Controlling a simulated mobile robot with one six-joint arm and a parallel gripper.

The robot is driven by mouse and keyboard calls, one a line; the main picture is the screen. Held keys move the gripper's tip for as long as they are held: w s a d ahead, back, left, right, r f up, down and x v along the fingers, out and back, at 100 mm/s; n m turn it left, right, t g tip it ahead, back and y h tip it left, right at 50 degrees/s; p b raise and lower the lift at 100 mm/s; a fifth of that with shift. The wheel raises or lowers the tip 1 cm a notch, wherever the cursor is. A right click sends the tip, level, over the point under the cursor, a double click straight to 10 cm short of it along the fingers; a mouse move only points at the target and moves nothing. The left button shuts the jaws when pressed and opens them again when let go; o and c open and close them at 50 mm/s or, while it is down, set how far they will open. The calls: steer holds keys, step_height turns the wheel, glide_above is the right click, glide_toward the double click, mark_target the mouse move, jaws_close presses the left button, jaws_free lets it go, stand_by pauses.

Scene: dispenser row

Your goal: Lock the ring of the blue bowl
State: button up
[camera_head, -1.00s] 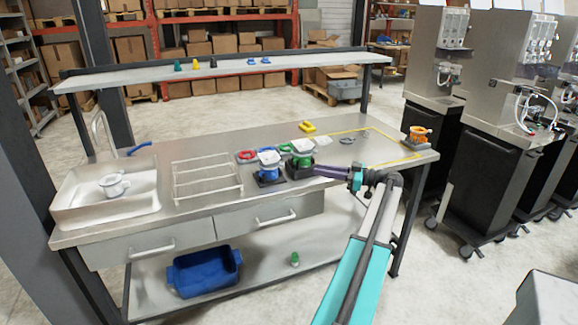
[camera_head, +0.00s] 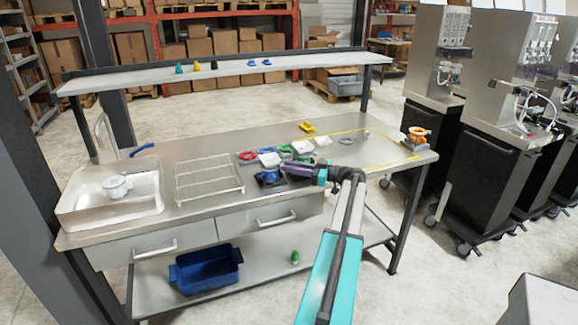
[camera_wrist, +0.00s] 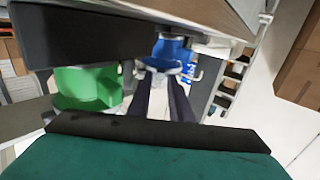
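The blue bowl (camera_head: 268,178) sits on a dark base near the middle of the steel table, with a white part on top. It also shows in the wrist view (camera_wrist: 174,51), upper centre, just beyond my fingertips. Its ring is too small to make out as locked or unlocked. My gripper (camera_head: 287,168) is at the blue bowl's right side; in the wrist view (camera_wrist: 163,78) its two dark fingers are apart, with a gap between them. Whether the fingertips touch the bowl I cannot tell. The arm partly hides the dark bases.
A green bowl (camera_wrist: 88,88) stands close by, left of the fingers in the wrist view. A red ring (camera_head: 247,156) lies behind the blue bowl. A wire rack (camera_head: 208,181) and a sink (camera_head: 85,205) are left. An orange bowl (camera_head: 418,133) stands at the right end.

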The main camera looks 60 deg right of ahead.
steer(key=shift+w+a, duration=0.15)
steer(key=shift+w, duration=0.35)
